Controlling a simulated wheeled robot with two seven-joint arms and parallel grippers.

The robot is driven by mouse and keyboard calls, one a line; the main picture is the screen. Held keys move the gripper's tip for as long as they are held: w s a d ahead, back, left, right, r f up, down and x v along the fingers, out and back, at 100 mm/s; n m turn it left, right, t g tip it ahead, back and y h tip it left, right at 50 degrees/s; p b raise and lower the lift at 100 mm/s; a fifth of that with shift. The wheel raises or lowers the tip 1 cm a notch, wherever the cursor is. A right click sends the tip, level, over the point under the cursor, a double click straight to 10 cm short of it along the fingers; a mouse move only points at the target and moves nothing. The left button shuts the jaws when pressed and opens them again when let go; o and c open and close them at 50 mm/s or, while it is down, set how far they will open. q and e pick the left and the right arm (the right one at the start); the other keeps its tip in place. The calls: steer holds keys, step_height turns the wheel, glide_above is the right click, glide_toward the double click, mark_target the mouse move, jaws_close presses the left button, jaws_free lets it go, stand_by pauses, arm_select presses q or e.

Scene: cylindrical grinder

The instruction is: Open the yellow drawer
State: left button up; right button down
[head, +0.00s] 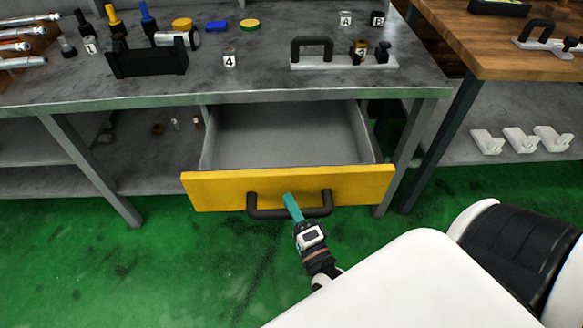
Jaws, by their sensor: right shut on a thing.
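The yellow drawer (220,190) under the grey workbench is pulled out, and its empty grey interior shows behind the yellow front. A dark bar handle (262,212) is fixed across the middle of the front. My right gripper (291,203) has teal fingers and reaches up to the handle from below. It is shut on the handle, a little right of its middle. The fingertips partly cover the bar. My left gripper is not in view.
The grey workbench (260,80) above carries a black holder (147,62), a white plate with a black handle (342,64) and small numbered parts. A wooden table (505,55) stands at right. Green floor (190,270) is clear in front of the drawer.

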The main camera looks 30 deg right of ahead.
steer(key=c, duration=1.2)
jaws_free()
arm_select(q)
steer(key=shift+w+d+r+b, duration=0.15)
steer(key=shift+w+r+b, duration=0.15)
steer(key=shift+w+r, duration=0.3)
arm_select(e)
steer(key=v, duration=1.2)
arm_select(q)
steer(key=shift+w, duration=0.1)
arm_select(e)
steer(key=shift+d, duration=0.1)
